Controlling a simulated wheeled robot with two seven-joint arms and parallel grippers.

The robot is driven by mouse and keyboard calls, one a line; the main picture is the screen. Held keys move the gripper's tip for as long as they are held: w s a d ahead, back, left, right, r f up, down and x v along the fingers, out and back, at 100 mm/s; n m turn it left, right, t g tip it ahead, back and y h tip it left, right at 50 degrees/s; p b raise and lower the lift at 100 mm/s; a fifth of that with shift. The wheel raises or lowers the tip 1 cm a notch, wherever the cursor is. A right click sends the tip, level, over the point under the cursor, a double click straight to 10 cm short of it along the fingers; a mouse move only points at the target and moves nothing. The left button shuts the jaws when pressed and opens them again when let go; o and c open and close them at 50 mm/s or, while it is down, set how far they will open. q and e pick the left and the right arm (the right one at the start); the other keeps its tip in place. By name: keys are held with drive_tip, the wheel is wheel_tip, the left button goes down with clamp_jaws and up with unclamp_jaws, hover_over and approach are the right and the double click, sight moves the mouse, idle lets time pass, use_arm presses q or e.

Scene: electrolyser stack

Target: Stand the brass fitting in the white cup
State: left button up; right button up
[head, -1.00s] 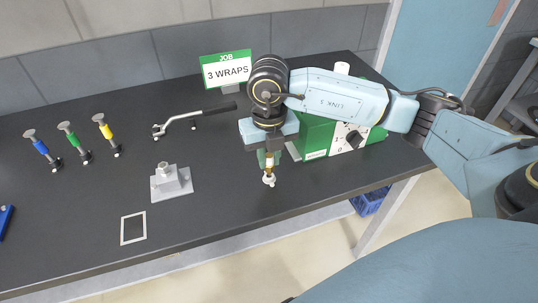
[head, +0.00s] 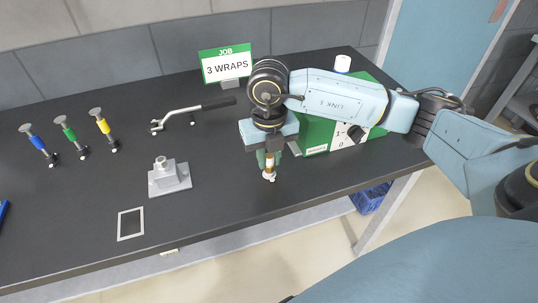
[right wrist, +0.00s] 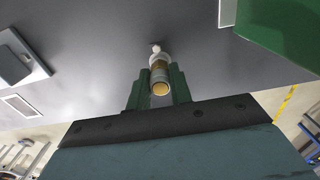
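The brass fitting (head: 269,162) is upright between the fingers of my right gripper (head: 269,158), over the front part of the dark table. In the right wrist view the fingers (right wrist: 159,88) close on both sides of the fitting (right wrist: 160,87), and its open round end faces the camera. A white band and a small white ball show at its lower end; I cannot tell whether it touches the table. A white cylinder (head: 342,63), which looks like the white cup, stands upright behind the green box; its lower part is hidden. My left gripper is out of view.
The green box (head: 318,133) with a white panel is close to the right of my gripper. A grey metal block (head: 170,178), a white-framed rectangle (head: 131,224), a black-handled tool (head: 195,114) and several coloured T-shaped tools (head: 66,134) lie to the left. A "3 WRAPS" sign (head: 225,65) stands behind.

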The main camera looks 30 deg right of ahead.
drive_tip(key=o, duration=0.5)
wheel_tip(320, 180, up, 14)
drive_tip(key=shift+f+p, duration=0.25)
drive_tip(key=shift+p, duration=0.1)
idle(0.5)
